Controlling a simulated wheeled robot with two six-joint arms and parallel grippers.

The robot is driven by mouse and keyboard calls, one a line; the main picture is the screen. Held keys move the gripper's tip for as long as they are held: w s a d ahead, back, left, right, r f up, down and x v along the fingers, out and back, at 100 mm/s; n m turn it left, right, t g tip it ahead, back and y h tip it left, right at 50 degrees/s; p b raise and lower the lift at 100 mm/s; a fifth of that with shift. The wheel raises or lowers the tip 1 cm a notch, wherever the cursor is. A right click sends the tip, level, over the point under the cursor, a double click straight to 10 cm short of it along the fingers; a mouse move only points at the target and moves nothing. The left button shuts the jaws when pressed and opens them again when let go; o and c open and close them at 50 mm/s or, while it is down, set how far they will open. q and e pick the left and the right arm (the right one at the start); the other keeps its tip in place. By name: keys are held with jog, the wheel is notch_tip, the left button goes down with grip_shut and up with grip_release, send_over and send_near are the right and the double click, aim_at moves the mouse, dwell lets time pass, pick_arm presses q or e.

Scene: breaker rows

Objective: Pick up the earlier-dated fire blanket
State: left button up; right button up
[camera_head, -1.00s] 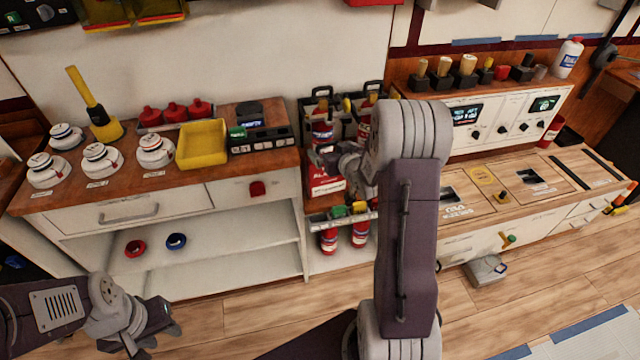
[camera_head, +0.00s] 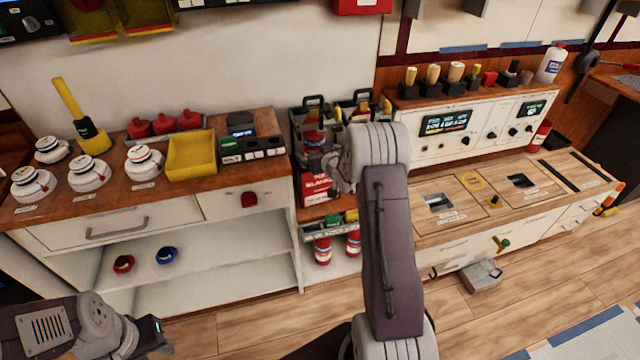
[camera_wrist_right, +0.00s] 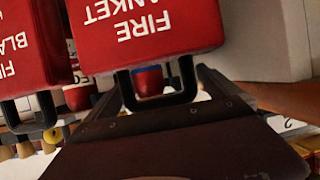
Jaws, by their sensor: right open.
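Two red fire blanket boxes show in the right wrist view: a nearer one (camera_wrist_right: 150,35) and one on the left (camera_wrist_right: 25,50). Their white lettering is upside down, and each has a black loop at its edge. No date is readable. My right gripper (camera_wrist_right: 163,88) is open, its fingers on either side of the nearer box's black loop (camera_wrist_right: 158,98); contact cannot be told. In the head view a red fire blanket box (camera_head: 314,188) stands in the gap between the cabinets, partly hidden by my right arm. My left gripper (camera_head: 150,337) is low at left, away from the boxes.
The left cabinet (camera_head: 100,205) holds white detectors, a yellow tray (camera_head: 191,155) and red items. Red extinguishers (camera_head: 322,250) stand below the boxes. A control panel (camera_head: 470,128) and a counter lie to the right. The floor in front is mostly clear.

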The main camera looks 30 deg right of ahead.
jog(key=shift+r, duration=0.1)
jog(key=c, duration=2.1)
